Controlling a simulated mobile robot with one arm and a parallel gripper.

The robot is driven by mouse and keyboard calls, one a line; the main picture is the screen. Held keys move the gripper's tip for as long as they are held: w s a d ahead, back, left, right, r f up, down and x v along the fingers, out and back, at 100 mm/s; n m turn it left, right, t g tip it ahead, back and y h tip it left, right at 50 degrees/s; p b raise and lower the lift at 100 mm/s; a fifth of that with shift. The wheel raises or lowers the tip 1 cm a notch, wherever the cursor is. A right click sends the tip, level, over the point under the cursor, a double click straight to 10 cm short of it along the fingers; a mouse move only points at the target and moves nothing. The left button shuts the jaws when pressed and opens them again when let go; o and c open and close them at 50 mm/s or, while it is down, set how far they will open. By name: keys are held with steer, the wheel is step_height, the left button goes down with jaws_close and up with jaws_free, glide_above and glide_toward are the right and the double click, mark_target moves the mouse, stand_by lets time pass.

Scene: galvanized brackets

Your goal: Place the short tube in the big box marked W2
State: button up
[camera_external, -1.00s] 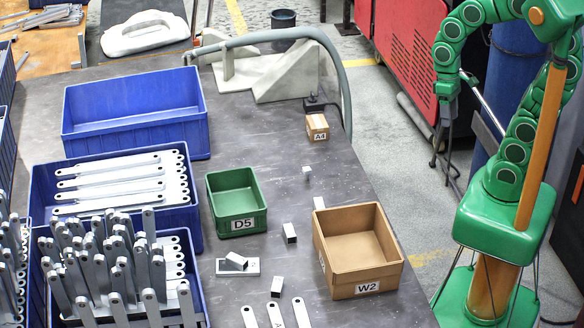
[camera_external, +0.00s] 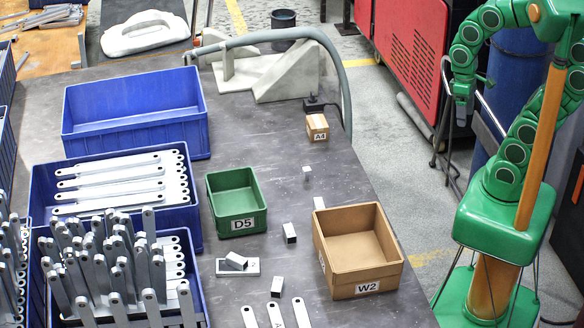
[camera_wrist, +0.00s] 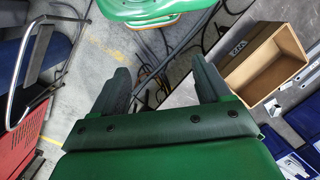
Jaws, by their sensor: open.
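The big tan box marked W2 (camera_external: 367,288) stands at the right of the table, open and empty inside; in the wrist view the box (camera_wrist: 235,68) shows at the upper right. Short grey metal pieces lie to its left: one (camera_external: 289,233) near its left wall, one (camera_external: 277,286) lower down, and one (camera_external: 236,261) tilted on a flat plate. I cannot tell for certain which is the short tube. My gripper (camera_external: 462,112) hangs beyond the table's right edge, away from these pieces. In the wrist view its fingers (camera_wrist: 163,82) are apart with nothing between them.
A green box marked D5 (camera_external: 242,225) stands left of W2. A small box marked A4 (camera_external: 317,127) is behind. Blue crates (camera_external: 135,116) and flat bars (camera_external: 300,313) occupy the left and front. A grey hose (camera_external: 345,85) arches at the back. Open table lies behind W2.

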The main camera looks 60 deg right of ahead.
steer(key=w+a+t+h, duration=0.1)
steer(key=w+a, duration=0.2)
steer(key=w, duration=0.6)
steer(key=w+a, duration=0.3)
steer(key=w, duration=0.6)
steer(key=w+a+f+n, duration=0.1)
steer(key=w+a+f, duration=0.4)
steer(key=w+a, duration=0.8)
steer(key=n+t, duration=0.1)
steer(key=n, duration=0.2)
glide_toward(277, 284)
steer(key=shift+s+d+f, duration=0.1)
steer(key=shift+d+f, duration=0.2)
steer(key=shift+d, duration=0.35)
steer(key=shift+s+a+f, duration=0.2)
steer(key=shift+a+f, duration=0.15)
steer(key=shift+f, duration=0.05)
steer(key=shift+w+a+f, duration=0.1)
steer(key=shift+f, duration=1.75)
steer(key=shift+w+a+f, duration=0.1)
steer(key=shift+f, duration=1.75)
